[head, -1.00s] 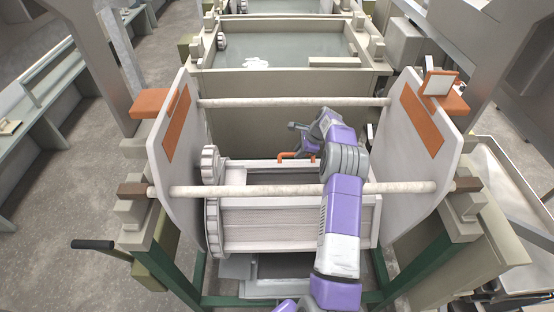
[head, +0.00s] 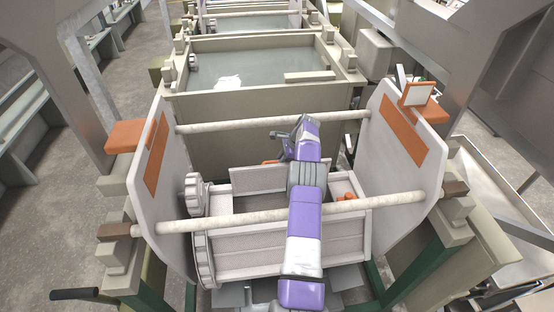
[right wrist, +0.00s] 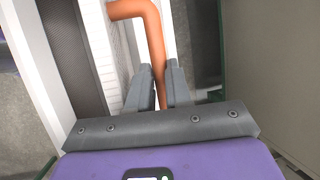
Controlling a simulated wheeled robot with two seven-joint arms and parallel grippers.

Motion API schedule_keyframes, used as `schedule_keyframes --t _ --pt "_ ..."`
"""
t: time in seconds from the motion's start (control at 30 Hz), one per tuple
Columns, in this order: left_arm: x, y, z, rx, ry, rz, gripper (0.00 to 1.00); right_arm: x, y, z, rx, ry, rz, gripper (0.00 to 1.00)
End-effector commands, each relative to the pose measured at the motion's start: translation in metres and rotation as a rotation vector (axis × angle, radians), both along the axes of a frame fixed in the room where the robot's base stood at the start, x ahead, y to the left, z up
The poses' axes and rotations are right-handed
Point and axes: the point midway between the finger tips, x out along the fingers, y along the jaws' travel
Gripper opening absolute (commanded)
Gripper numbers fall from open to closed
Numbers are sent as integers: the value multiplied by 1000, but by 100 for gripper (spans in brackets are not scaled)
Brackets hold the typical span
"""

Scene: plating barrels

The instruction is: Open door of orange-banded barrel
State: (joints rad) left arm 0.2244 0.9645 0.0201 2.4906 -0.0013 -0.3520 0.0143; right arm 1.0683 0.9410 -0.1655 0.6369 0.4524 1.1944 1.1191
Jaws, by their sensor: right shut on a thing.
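The orange-banded barrel (head: 250,248) hangs between two pale side plates, each with an orange band (head: 155,155). Its door (head: 258,178) is a pale panel standing raised at the far side of a dark opening. An orange handle (head: 269,162) shows at the door's top edge, partly hidden by my arm. My right gripper (head: 284,152) is at this handle, beyond the opening. In the right wrist view its two fingers (right wrist: 160,78) are shut on the bent orange handle (right wrist: 155,40). My left gripper is out of view.
A pale near rod (head: 250,222) and a far rod (head: 240,122) cross between the plates; my right arm passes over the near one. A toothed gear (head: 203,240) is at the barrel's left end. Liquid-filled tanks (head: 262,70) stand behind.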

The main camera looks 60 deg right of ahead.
Motion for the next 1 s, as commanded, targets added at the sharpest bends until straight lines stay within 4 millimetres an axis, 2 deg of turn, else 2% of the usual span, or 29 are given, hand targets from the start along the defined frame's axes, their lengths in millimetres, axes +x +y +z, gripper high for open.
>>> schedule_keyframes --t 0.33,0.37,0.5,0.8,1.0 --pt "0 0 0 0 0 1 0 -2 2 -3 11 4 -2 0" --pt "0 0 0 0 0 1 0 -2 2 -3 11 4 -2 23" --pt "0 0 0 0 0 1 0 -2 1 -2 9 3 -1 44" --pt "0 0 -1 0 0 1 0 -2 1 2 5 0 0 44" --pt "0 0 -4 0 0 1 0 -14 -3 28 2 0 -1 44"
